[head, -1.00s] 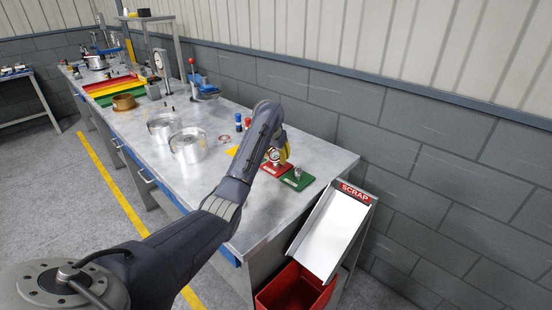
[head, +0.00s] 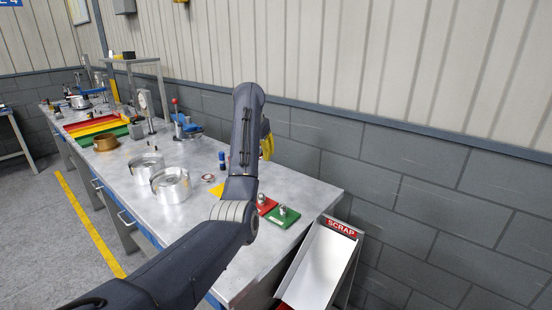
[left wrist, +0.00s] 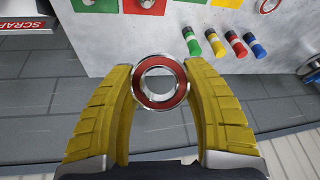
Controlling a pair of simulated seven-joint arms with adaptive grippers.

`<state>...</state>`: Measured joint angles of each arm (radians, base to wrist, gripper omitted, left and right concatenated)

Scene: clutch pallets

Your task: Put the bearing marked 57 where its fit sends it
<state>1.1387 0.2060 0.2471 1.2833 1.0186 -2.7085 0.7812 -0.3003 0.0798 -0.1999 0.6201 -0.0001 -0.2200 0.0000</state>
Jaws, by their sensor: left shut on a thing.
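My left gripper (left wrist: 160,85) has yellow fingers and is shut on a bearing (left wrist: 160,102), a steel ring with a red face and an open bore. No marking on it can be read. In the head view the yellow fingertips (head: 266,140) show behind my forearm, above the bench, and the bearing is hidden or too small to tell. Below them lie a red pad (head: 264,206) and a green pad (head: 283,217), with a metal piece on the green one. A yellow pad (head: 217,190) lies partly hidden behind my arm. My right gripper is not in view.
A scrap chute (head: 318,262) stands off the bench's near end. Two silver housings (head: 171,186), a small ring (head: 208,178) and coloured trays (head: 95,128) are on the bench (head: 200,215). The wall is close behind.

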